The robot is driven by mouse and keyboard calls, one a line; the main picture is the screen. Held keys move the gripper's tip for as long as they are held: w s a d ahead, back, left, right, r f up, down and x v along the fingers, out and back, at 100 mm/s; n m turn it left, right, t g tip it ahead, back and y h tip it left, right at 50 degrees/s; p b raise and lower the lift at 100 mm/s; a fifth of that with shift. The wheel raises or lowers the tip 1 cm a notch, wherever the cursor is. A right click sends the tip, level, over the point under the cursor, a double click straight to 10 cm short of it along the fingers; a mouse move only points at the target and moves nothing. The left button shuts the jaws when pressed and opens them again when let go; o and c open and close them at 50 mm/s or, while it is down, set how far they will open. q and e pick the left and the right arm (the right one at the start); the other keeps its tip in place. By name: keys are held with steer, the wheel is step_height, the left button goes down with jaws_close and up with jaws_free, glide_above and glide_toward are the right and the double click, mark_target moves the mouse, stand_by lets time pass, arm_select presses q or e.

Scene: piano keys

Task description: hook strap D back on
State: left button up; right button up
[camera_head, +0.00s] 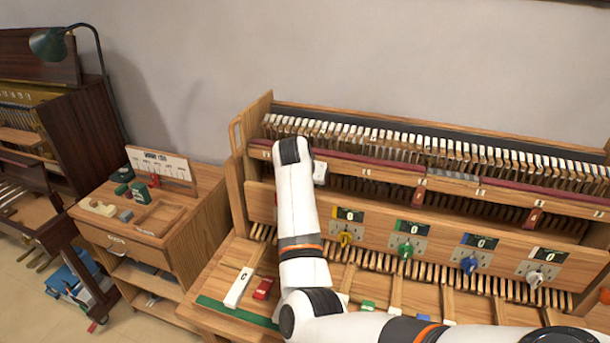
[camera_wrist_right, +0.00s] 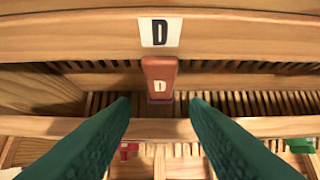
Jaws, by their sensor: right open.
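Strap D (camera_wrist_right: 159,80), a short reddish-brown tab with a white D, is upright just below the D label (camera_wrist_right: 160,32) in the right wrist view. Its top overlaps the lower edge of the wooden rail (camera_wrist_right: 60,45); whether it is hooked there I cannot tell. My right gripper (camera_wrist_right: 160,102) is open, its two green fingers low on either side of the strap with a gap between. The strap appears ahead of the fingertips, not gripped. In the head view my right arm hides the strap and fingers. My left gripper is not in view.
Other reddish straps (camera_head: 420,195) hang along the rail to the right. Below it, a panel holds coloured knobs (camera_head: 405,250) and counters. A white key (camera_head: 238,288) and red block (camera_head: 263,288) lie at the front left. A side cabinet (camera_head: 135,235) stands left.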

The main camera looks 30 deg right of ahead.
steer(key=b+v, duration=0.2)
steer(key=v, duration=0.7)
steer(key=shift+r, duration=0.2)
